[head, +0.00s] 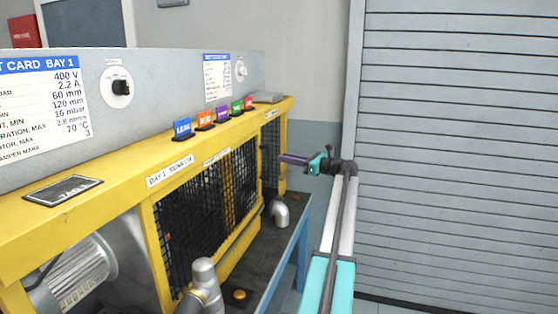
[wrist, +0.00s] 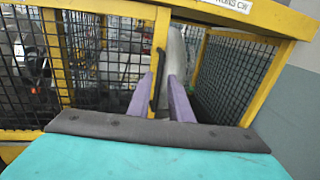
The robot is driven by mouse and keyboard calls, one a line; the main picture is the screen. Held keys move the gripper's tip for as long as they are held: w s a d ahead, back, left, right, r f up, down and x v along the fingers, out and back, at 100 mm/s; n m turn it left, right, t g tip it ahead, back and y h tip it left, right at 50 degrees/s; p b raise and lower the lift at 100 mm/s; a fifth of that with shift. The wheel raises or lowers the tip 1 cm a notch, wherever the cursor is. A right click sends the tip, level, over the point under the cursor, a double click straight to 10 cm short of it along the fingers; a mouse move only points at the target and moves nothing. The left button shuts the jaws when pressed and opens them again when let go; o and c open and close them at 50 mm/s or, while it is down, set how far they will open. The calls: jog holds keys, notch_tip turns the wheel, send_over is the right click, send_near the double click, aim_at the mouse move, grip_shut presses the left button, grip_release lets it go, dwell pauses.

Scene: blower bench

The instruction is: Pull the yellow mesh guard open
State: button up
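The yellow-framed black mesh guard (head: 215,200) fills the bench front in the head view; its mesh looks closed over the bay. In the wrist view a yellow-framed mesh panel (wrist: 105,62) lies on the left, with a black upright handle (wrist: 155,82) at its right-hand yellow post. My gripper (head: 283,159) reaches in from the right toward the far end of the bench. In the wrist view my gripper (wrist: 160,80) is open, its purple fingers apart on either side of the handle. I cannot tell whether either finger touches it.
A second mesh panel (wrist: 235,75) stands to the right in the wrist view. Coloured tags (head: 205,119) stand on the yellow top rail. A grey shutter (head: 460,150) closes off the right side.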

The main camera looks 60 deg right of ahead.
jog(key=shift+s+d+b, duration=0.1)
jog(key=shift+s+b, duration=0.25)
jog(key=shift+s, duration=2.15)
